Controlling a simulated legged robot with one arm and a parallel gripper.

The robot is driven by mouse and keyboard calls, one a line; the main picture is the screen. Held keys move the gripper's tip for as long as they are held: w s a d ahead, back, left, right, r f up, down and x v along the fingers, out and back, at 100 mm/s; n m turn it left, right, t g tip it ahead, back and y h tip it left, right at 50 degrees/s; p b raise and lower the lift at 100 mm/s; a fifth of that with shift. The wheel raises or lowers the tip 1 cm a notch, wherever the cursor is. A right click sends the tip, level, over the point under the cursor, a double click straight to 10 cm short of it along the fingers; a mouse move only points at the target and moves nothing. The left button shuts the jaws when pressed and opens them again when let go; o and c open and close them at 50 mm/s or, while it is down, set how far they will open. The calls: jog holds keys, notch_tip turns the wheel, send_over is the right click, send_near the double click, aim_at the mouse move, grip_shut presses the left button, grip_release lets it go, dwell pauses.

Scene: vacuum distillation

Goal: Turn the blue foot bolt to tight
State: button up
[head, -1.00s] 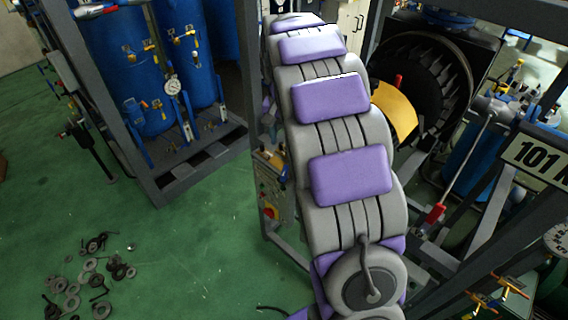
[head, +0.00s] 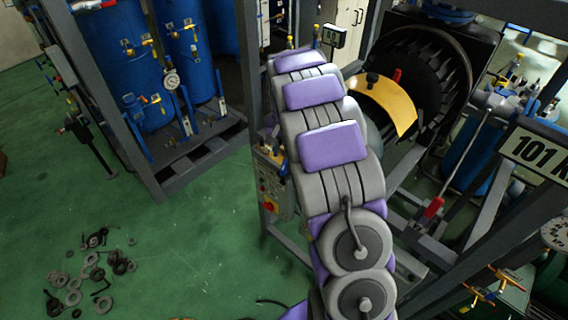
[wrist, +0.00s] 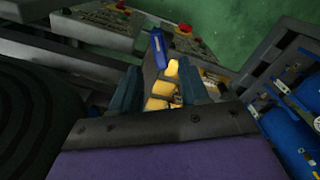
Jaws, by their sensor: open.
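In the wrist view, a small blue piece (wrist: 158,47), which looks like the blue foot bolt, stands at the upper end of yellow metal parts (wrist: 163,90). It lies just beyond my gripper (wrist: 158,82). The two dark teal fingers are apart, one on each side of the yellow parts, with nothing held between them. I cannot tell whether they touch the parts. In the head view my own arm hides the gripper, and I cannot make out the blue bolt there.
A grey frame with a control panel (head: 273,190) stands beside my arm. A dark round drum (head: 432,80) with a yellow plate (head: 385,102) is at the right. Blue tanks (head: 125,70) stand at the back left. Loose washers (head: 90,270) lie on the open green floor.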

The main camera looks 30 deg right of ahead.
aim_at(284, 164)
notch_tip(284, 164, down, 6)
jog(key=shift+f, duration=0.1)
dwell(0.4)
grip_shut()
